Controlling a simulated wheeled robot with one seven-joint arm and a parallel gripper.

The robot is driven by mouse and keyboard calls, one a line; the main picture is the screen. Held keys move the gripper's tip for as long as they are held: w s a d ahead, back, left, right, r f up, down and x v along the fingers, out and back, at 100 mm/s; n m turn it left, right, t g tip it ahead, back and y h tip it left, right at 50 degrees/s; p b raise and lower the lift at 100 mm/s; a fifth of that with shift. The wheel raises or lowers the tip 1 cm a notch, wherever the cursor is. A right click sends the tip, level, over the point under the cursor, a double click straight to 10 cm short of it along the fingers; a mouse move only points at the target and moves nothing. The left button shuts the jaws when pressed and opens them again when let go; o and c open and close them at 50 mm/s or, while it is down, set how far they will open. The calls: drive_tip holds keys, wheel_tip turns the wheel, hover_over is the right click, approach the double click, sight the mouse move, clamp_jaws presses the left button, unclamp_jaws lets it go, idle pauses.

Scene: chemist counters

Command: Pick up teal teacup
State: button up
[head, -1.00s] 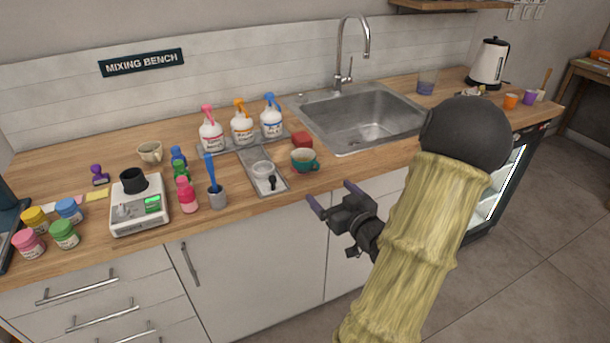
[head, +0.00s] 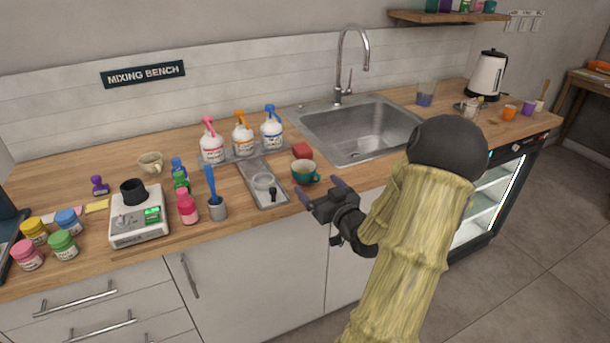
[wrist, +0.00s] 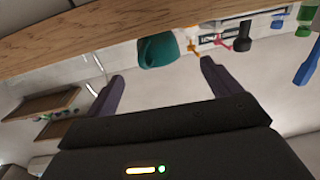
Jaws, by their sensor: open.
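The teal teacup (head: 304,172) stands upright on the wooden counter, right of the grey tray and in front of the red block. In the wrist view the teal teacup (wrist: 158,50) shows upside down near the counter edge, ahead of the gap between the fingers. My gripper (head: 320,189) is open and empty, with its purple fingertips just in front of and below the cup in the head view. In the wrist view my gripper's fingers (wrist: 160,82) are spread wide apart. I see no contact with the cup.
A grey pot with a blue brush (head: 217,208) stands further left. The sink (head: 365,128) is behind right.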

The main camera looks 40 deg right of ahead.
sight(308, 176)
drive_tip(key=w, duration=0.4)
drive_tip(key=shift+d, duration=0.35)
drive_tip(key=shift+w+d+r+p, duration=0.1)
drive_tip(key=shift+w+d+p, duration=0.2)
drive_tip(key=shift+w, duration=0.95)
drive_tip(key=shift+w+d+r+p, duration=0.1)
drive_tip(key=shift+w+d, duration=0.25)
drive_tip(key=shift+w, duration=0.9)
drive_tip(key=c, duration=1.1)
drive_tip(key=shift+r, duration=0.15)
drive_tip(key=shift+r+p, duration=0.45)
drive_tip(key=shift+r, duration=4.35)
